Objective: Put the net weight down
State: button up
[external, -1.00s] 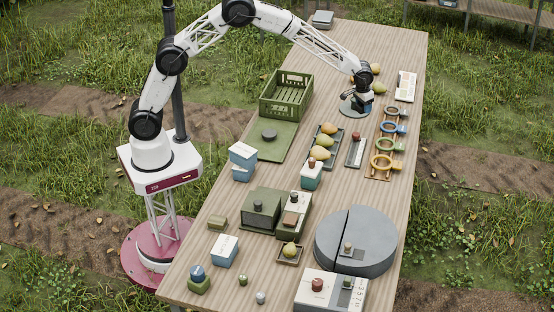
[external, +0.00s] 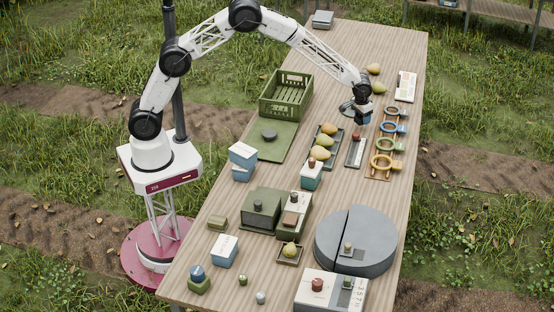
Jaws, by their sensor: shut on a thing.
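A dark round piece (external: 345,107) shows on the table just left of the gripper, partly covered by the wrist.
A rack of colored rings (external: 384,160) stands right of the gripper, with a tray of pears (external: 325,141) and a narrow slate (external: 355,151) in front. Two loose pears (external: 378,87) lie behind. A green crate (external: 286,95) stands left. Bare table (external: 370,40) lies farther back.

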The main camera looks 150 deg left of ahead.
aim_at(362, 129)
jog(key=shift+f, duration=1.85)
jog(key=shift+f, duration=0.1)
jog(key=o, duration=1.1)
jog(key=r, duration=0.4)
jog(key=d+r, duration=0.1)
jog(key=r, duration=0.7)
jog(key=shift+d, duration=0.4)
